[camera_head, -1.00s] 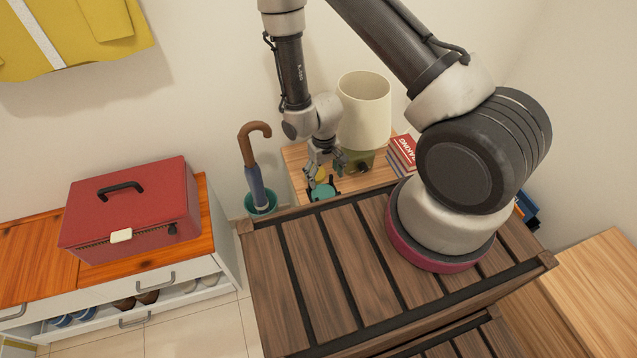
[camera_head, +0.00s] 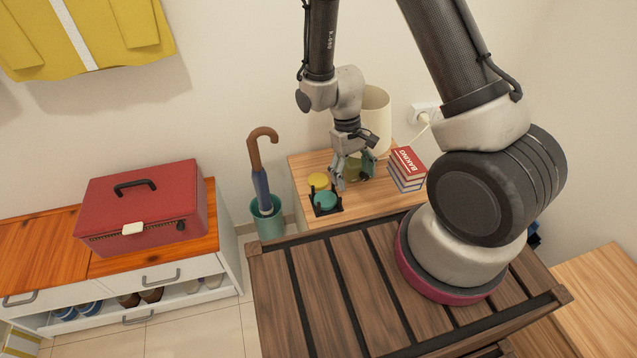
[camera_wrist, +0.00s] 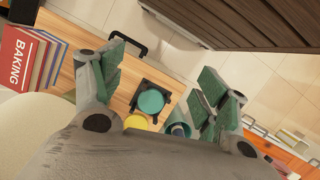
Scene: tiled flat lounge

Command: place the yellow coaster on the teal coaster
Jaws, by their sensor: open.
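The yellow coaster (camera_head: 318,181) lies on the wooden side table, just behind the teal coaster (camera_head: 325,200). The teal coaster sits in a small black holder (camera_head: 338,210) with upright posts. In the wrist view the teal coaster (camera_wrist: 151,101) shows between my fingers, and the yellow coaster (camera_wrist: 136,122) is partly hidden by my gripper's body. My gripper (camera_head: 352,183) is open and empty, above the table and to the right of both coasters. In the wrist view its green-padded fingers (camera_wrist: 160,85) are spread wide.
A lamp (camera_head: 376,120) stands at the back of the side table (camera_head: 380,196), close behind my gripper. Books (camera_head: 407,168) stand to the right. An umbrella in a teal stand (camera_head: 268,219) is left of the table. A red toolbox (camera_head: 143,205) sits on a cabinet further left.

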